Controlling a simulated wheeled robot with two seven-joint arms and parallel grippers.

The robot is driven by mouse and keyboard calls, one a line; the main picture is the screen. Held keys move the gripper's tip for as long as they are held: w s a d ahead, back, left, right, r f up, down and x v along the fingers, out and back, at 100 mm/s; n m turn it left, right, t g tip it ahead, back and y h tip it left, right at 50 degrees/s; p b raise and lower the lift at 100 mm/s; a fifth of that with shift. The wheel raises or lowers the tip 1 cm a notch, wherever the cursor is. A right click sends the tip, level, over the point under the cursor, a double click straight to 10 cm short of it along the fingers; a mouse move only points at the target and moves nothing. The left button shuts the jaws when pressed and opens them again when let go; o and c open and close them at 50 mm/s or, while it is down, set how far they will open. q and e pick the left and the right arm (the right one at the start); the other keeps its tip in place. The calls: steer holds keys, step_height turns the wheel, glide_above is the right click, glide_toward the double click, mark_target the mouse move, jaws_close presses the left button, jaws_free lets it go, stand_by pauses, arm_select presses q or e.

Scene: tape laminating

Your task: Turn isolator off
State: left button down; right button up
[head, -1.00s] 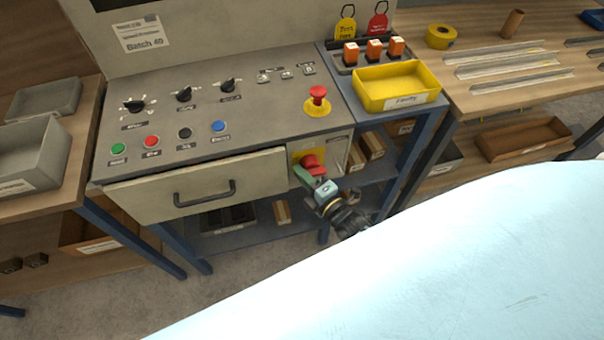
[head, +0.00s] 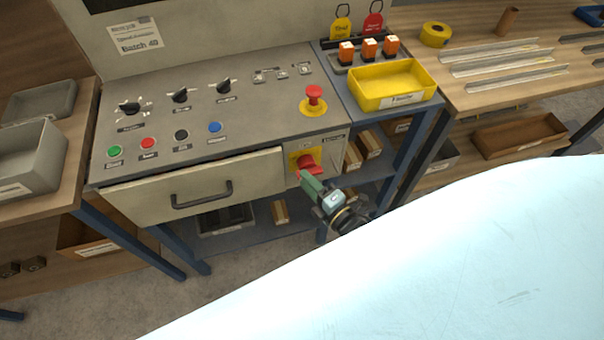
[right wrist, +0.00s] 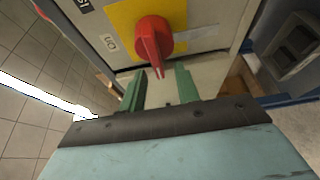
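The isolator is a red rotary handle (head: 309,163) on a yellow plate (head: 294,157), on the front of the machine right of the drawer. In the right wrist view the red handle (right wrist: 153,45) points down and slightly right on its yellow plate (right wrist: 122,18). My right gripper (head: 304,176) is just below and in front of the handle in the head view. In the right wrist view its two green fingers (right wrist: 158,90) are apart with a gap between them, and the handle's lower tip is at the top of that gap. My left gripper is not in view.
A drawer (head: 150,197) with a dark handle is left of the isolator. A red emergency button (head: 314,95) is on the panel above. A yellow tray (head: 392,103) stands to the right, and a lower shelf (head: 250,238) is below.

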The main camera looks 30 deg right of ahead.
steer(key=s+d, duration=0.2)
steer(key=s, duration=0.8)
